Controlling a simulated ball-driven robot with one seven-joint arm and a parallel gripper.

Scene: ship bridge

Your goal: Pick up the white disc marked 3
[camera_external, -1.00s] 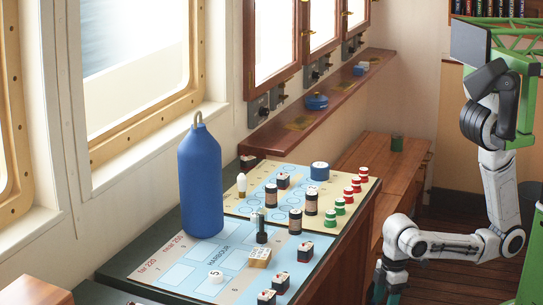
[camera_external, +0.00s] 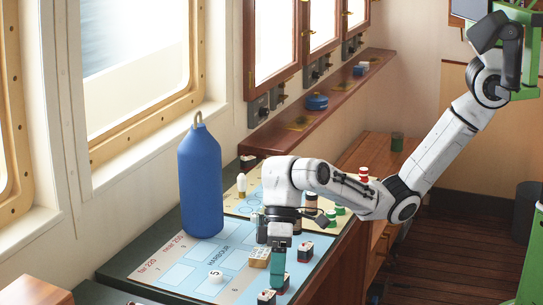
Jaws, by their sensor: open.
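A white disc (camera_external: 216,275) lies on the blue part of the near chart board (camera_external: 185,292). Its dark mark is small and looks more like a 5 than a 3. I see no other white disc, though my arm covers much of the far board. My gripper (camera_external: 278,284) points down over the right side of the near board, to the right of the disc and apart from it. Its teal fingers are open, beside the tan block (camera_external: 260,257) and close to the dark blocks; I cannot tell whether they touch any.
A tall blue bottle (camera_external: 202,185) stands left of the boards. Green and red pieces (camera_external: 363,174) show behind my arm. The board left of the disc is fairly clear.

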